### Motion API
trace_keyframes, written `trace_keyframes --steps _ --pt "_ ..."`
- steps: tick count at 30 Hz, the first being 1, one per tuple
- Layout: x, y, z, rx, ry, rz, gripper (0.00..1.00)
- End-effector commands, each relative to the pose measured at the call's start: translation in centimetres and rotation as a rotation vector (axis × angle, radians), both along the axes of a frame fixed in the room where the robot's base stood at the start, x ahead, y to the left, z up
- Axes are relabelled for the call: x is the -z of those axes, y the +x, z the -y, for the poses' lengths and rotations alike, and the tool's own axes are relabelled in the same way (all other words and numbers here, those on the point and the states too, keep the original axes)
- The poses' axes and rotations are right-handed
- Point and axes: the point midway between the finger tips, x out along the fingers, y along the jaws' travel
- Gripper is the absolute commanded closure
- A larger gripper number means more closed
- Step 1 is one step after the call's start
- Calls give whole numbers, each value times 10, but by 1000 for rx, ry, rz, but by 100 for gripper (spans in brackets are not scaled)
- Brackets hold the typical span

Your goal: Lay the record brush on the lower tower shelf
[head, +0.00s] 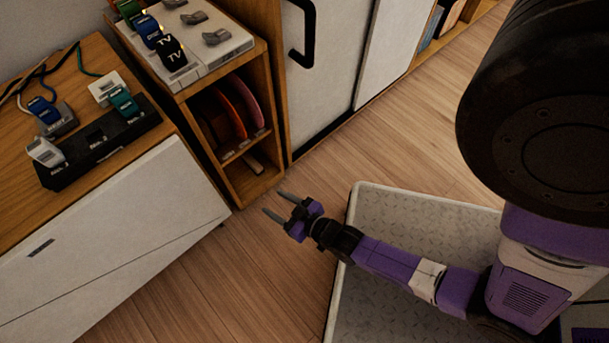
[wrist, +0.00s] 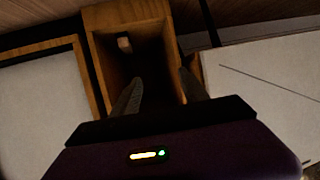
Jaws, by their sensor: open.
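The wooden tower (head: 273,122) stands left of centre in the head view, its open front facing my gripper. A small pale bar, which looks like the record brush (head: 254,162), lies in its lower compartment, below the divider. It also shows in the wrist view (wrist: 125,45), near the left wall of the lower compartment; the rest of that compartment is dark. My gripper (head: 273,203) is open, its two fingers apart and empty, just in front of the tower's base. In the wrist view my gripper (wrist: 161,76) points into the opening, with the bar beyond the fingers.
Coloured records (head: 232,108) stand in the compartment above. Switch-like gadgets (head: 172,52) sit on the tower top. A low cabinet with a black power strip (head: 100,150) stands left, and a white door with a black handle (head: 309,30) right. Wood floor (head: 215,285) is clear in front.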

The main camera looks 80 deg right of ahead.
Motion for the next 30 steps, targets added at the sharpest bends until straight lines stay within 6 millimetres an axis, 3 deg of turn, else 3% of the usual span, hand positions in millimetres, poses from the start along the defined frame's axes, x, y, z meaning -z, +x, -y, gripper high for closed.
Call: trace_keyframes --steps 3,9,15,18,23,30 --pt "-49 -33 -37 -86 -5 13 48" --pt "-146 -77 -79 -220 -12 39 48" --pt "-245 -104 -103 -337 -17 65 48" --pt "-280 -109 -110 -374 -17 74 48" --pt "-307 -112 -114 -403 -18 82 48" --pt "-310 -112 -114 -405 -18 84 48"
